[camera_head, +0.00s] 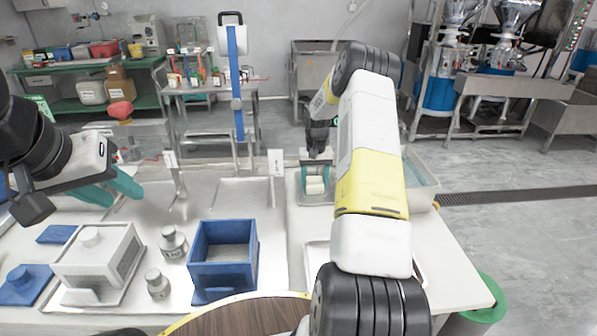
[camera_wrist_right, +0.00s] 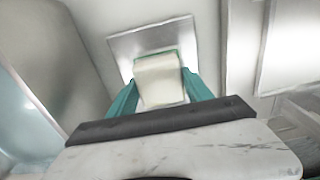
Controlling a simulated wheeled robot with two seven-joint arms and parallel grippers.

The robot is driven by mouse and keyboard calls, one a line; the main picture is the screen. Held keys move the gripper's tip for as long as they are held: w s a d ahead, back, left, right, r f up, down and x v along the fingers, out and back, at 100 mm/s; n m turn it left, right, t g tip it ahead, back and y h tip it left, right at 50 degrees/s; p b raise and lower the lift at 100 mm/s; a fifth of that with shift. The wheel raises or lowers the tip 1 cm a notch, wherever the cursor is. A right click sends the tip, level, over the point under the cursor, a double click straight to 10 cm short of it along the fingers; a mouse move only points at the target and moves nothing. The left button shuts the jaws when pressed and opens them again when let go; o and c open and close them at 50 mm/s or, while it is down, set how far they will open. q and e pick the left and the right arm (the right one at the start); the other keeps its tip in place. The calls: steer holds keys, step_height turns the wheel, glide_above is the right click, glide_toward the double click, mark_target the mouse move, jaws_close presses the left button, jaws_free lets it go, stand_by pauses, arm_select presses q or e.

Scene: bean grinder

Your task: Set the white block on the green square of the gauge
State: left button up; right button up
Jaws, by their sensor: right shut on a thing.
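The white block (camera_head: 315,186) is between the teal fingers of my right gripper (camera_head: 316,178), at the back of the right-hand worktop. The right wrist view shows the block (camera_wrist_right: 160,80) with a teal finger on each side. A green edge (camera_wrist_right: 170,53) shows just behind the block, on a grey metal plate (camera_wrist_right: 122,43). The block covers most of the green, and I cannot tell whether it touches it. My left gripper (camera_head: 118,190) is at the left, apart from the block, with its teal fingers spread and nothing seen between them.
A blue open box (camera_head: 222,275), a white box with a knob (camera_head: 98,262) and metal weights (camera_head: 173,242) stand front left. A blue post (camera_head: 237,85) rises behind. A clear bin (camera_head: 420,180) is right of my right gripper.

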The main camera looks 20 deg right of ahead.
steer(key=shift+f, duration=0.1)
steer(key=o, duration=1.5)
